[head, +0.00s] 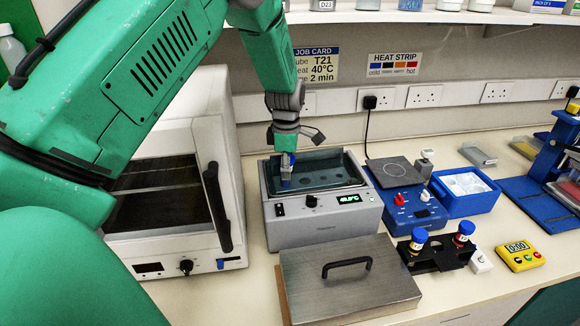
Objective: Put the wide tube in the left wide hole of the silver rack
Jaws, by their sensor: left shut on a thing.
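My left gripper (287,157) points down over the left part of the grey water bath (325,226). It is shut on a small tube (286,171) with blue showing at its top and lower end. The tube is upright at the bath's opening; whether its lower end is in a hole is too small to tell. My right gripper is out of view.
The bath's metal lid (350,285) lies in front of it. A white oven (180,190) stands left; a blue heater (412,212) and blue ice box (465,200) stand right.

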